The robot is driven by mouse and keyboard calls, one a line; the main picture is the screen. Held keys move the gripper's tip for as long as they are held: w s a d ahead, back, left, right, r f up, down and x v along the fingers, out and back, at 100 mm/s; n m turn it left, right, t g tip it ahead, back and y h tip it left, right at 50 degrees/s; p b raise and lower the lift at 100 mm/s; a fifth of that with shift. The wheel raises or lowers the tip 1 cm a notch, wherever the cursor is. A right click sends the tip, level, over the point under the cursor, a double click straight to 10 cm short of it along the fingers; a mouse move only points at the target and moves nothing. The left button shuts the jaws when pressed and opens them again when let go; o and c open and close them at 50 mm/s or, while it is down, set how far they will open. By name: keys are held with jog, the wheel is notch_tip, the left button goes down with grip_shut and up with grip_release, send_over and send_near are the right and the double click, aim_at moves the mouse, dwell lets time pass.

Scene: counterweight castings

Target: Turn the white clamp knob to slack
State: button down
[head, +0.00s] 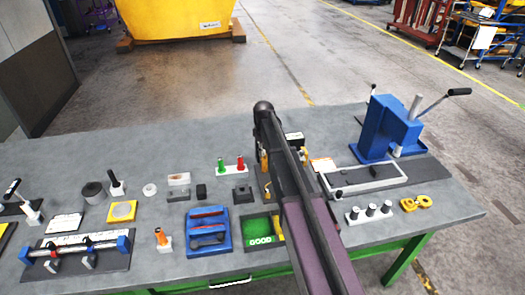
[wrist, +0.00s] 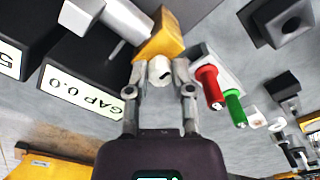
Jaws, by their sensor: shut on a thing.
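In the wrist view, a white clamp knob (wrist: 160,69) sits against a yellow block (wrist: 162,38). My gripper (wrist: 160,84) is shut on the knob, one finger on each side of it. The knob's far side, against the block, is hidden. Next to the block is a dark box with a white label reading "GAP 0.0" (wrist: 82,92). In the head view my arm covers the knob and most of the gripper; only small yellow parts (head: 265,162) show beside the arm.
Red (wrist: 210,86) and green (wrist: 235,108) handled pieces stand close to the right finger. In the head view, a blue press (head: 388,128) stands at the right of the bench, and a blue rack (head: 208,230) and a green "GOOD" tray (head: 262,241) lie in front.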

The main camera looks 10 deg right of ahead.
dwell(0.3)
jog(key=shift+c, duration=2.4)
grip_release()
jog(key=shift+r, duration=0.1)
